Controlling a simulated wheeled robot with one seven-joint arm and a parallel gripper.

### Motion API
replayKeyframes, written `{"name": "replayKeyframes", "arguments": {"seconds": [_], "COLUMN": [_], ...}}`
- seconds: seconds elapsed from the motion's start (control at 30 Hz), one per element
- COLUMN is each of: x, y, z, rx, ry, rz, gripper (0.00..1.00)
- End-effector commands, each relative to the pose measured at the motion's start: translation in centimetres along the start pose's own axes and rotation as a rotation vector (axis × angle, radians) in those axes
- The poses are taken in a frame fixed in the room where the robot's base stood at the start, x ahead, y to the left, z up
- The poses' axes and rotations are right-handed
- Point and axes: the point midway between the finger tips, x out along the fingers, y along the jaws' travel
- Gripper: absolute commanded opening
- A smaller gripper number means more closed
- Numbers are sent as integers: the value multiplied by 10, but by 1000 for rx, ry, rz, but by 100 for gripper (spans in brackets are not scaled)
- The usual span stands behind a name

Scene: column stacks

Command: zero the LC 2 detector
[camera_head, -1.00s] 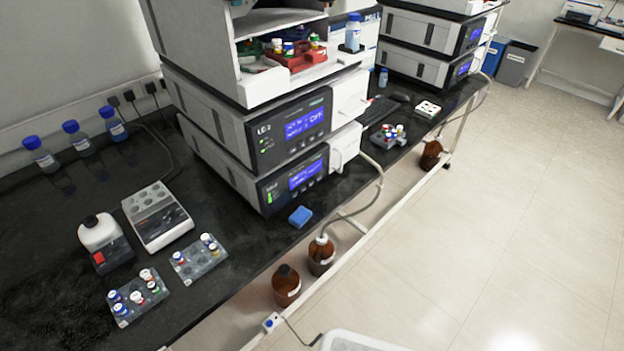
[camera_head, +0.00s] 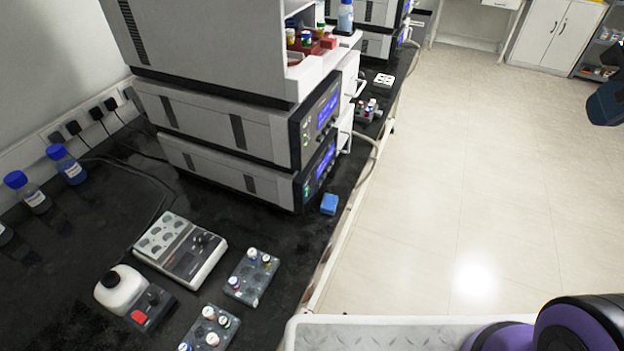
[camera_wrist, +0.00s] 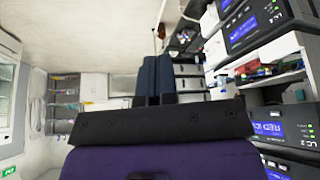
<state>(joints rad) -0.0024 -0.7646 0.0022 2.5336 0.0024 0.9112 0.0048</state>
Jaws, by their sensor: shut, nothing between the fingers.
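The LC 2 stack stands on the black bench at the left in the head view. Its upper front panel (camera_head: 322,112) has a lit blue display, seen at a steep angle, and a second lit panel (camera_head: 318,172) sits below it. In the wrist view a panel labelled LC 2 (camera_wrist: 268,140) with a blue display stands at the lower right; its reading is too small to tell. My gripper (camera_wrist: 155,72) is shut and empty, its dark blue fingers side by side, apart from the stack and pointing into the room.
An open sampler bay with coloured vials (camera_wrist: 256,68) sits above the LC 2 panel. The floor right of the bench is clear.

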Motion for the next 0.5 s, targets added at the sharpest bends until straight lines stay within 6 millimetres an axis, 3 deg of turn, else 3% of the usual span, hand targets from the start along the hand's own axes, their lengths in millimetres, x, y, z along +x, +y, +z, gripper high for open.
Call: {"name": "replayKeyframes", "arguments": {"seconds": [0.3,0.5], "x": [3,27], "y": [0,-2], "z": [-4,-37], "rx": [4,48], "ry": [1,22], "rz": [1,13], "gripper": [0,0]}}
